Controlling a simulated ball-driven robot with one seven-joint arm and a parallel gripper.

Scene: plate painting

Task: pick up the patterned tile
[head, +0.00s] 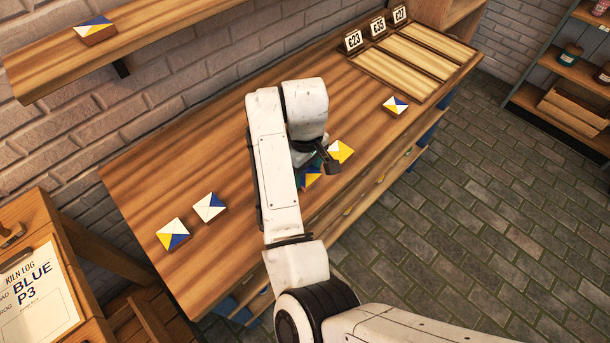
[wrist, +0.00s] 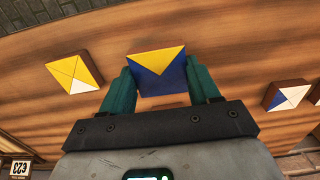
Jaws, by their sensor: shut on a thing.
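My gripper (wrist: 160,84) is shut on a blue tile with a yellow triangle (wrist: 157,68), one teal finger on each side of it. In the head view my gripper (head: 318,163) is over the middle of the bench, and the arm partly hides the held tile (head: 311,178). I cannot tell whether the tile is clear of the bench. A yellow and white tile (head: 341,151) lies close beside it; it also shows at the left of the wrist view (wrist: 74,72). A white and blue tile (wrist: 287,95) is at the right of the wrist view.
Two more tiles lie at the bench's left, one white, yellow and blue (head: 173,234), one white and blue (head: 209,207). Another tile (head: 395,105) lies near light wooden slots (head: 401,66) with number cards. A shelf tile (head: 95,27) and a kiln log sign (head: 37,292) stand left.

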